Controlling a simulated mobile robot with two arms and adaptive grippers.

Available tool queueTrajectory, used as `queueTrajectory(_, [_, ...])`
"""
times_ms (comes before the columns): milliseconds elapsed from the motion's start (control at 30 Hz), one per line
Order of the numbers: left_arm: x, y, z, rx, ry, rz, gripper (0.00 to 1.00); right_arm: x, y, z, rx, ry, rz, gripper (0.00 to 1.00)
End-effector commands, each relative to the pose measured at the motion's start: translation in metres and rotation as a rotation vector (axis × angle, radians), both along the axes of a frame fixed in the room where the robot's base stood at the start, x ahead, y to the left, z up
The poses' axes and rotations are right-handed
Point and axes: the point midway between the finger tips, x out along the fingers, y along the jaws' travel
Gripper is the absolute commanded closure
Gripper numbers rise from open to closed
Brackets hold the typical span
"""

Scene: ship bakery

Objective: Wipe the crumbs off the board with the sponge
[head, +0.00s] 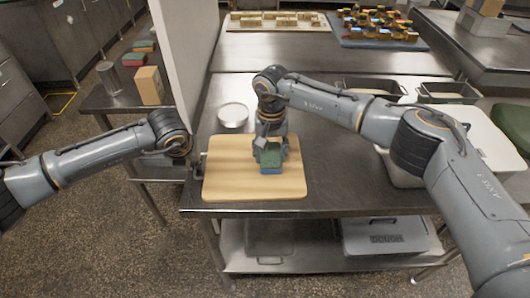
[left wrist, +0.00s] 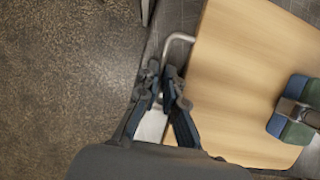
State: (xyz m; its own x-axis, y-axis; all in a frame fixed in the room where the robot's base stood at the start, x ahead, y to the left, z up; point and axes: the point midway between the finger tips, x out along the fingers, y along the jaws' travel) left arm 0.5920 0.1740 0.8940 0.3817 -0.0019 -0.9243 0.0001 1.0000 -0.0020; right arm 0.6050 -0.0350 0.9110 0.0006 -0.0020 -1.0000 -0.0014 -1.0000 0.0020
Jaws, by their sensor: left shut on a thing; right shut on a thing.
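The wooden board (head: 230,180) lies flat near the front left edge of the steel table, and it also shows in the left wrist view (left wrist: 235,70). My left gripper (head: 198,167) is at the board's left edge, shut on its metal handle (left wrist: 180,42); the fingers (left wrist: 165,100) show in the left wrist view. My right gripper (head: 270,148) points down over the board, shut on the green and blue sponge (head: 270,161). The sponge (left wrist: 276,125) appears to rest on the board, right of its middle. I cannot make out any crumbs.
A round pale dish (head: 233,114) stands behind the board. A white partition (head: 183,55) rises at left, by a side table with a box (head: 149,86) and a metal can (head: 109,77). Dark-rimmed containers (head: 448,92) stand at back right. Bare steel lies right of the board.

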Motion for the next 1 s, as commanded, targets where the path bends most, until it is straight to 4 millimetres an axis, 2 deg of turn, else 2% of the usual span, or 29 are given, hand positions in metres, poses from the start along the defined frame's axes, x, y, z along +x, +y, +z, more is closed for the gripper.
queueTrajectory(200, [0.001,0.001,0.001,0.001,-0.002,0.001,1.0,-0.001,-0.019,0.0,-0.001,0.0,0.0,0.72])
queueTrajectory(433, [0.0,0.0,0.001,0.0,-0.001,0.0,1.0,-0.006,-0.019,-0.003,0.001,0.0,0.002,0.72])
queueTrajectory(567, [0.0,0.0,0.001,-0.001,-0.002,0.0,1.0,-0.007,-0.014,-0.003,0.001,0.002,0.003,0.72])
queueTrajectory(833, [0.0,-0.002,0.001,-0.004,-0.003,-0.003,1.0,-0.006,0.01,-0.002,0.004,0.001,0.004,0.72])
queueTrajectory(1000, [0.001,-0.002,0.001,-0.005,-0.003,-0.003,1.0,-0.006,0.016,-0.001,0.003,0.001,0.003,0.72])
